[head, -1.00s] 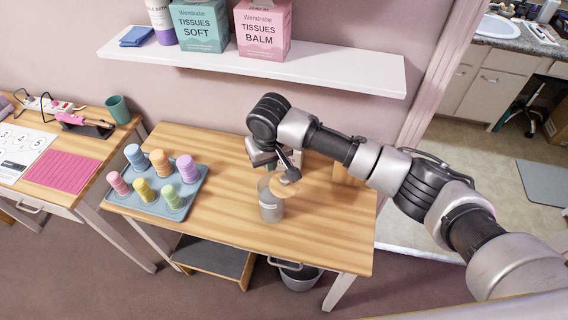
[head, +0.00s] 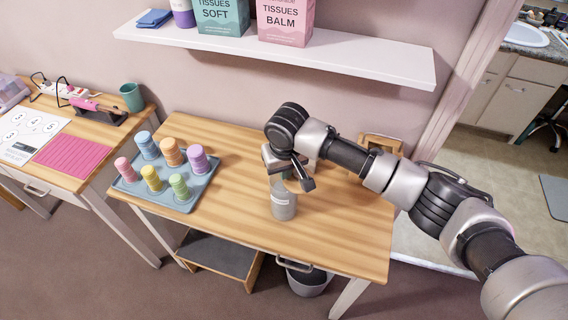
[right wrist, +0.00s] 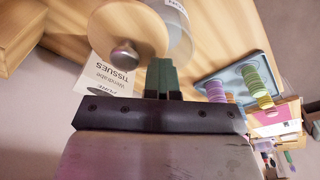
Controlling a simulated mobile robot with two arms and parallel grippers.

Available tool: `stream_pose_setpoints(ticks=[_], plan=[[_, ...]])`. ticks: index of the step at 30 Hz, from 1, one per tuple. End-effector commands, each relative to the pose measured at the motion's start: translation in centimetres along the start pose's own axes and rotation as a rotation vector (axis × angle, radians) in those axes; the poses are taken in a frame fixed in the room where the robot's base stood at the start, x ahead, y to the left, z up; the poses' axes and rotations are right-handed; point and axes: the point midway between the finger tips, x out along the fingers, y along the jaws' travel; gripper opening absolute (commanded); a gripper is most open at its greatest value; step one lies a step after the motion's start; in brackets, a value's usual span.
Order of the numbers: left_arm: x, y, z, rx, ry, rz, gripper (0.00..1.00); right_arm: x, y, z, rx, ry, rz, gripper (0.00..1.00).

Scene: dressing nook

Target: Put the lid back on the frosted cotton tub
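The frosted tub (head: 284,206), grey and translucent with a pale label, stands upright on the wooden table. My right gripper (head: 286,174) is directly above its mouth, fingers pointing down. In the right wrist view the green fingers (right wrist: 163,70) are close together. The round wooden lid (right wrist: 112,30), with a metal knob, overlaps the side of the tub (right wrist: 180,38) there. The knob is beside the fingertips, not between them. The lid's rim is close to the fingertips; contact is unclear. In the head view my gripper hides the lid. My left gripper is out of view.
A blue-grey tray (head: 190,205) with several coloured stacks stands left of the tub. A wooden holder (head: 380,143) is at the table's back right. A white shelf (head: 350,62) with tissue boxes hangs above. The table's right front is clear.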

Motion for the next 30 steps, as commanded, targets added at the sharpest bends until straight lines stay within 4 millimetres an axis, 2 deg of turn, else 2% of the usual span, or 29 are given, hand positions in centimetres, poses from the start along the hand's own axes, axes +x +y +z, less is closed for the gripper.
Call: stream_pose_setpoints(ticks=[17,30], plan=[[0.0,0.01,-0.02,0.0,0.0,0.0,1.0,0.16,-0.02,0.02,0.0,0.0,0.0,0.0],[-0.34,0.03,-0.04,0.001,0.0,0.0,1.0,0.03,-0.78,-0.32,0.0,0.0,0.0,0.0]])
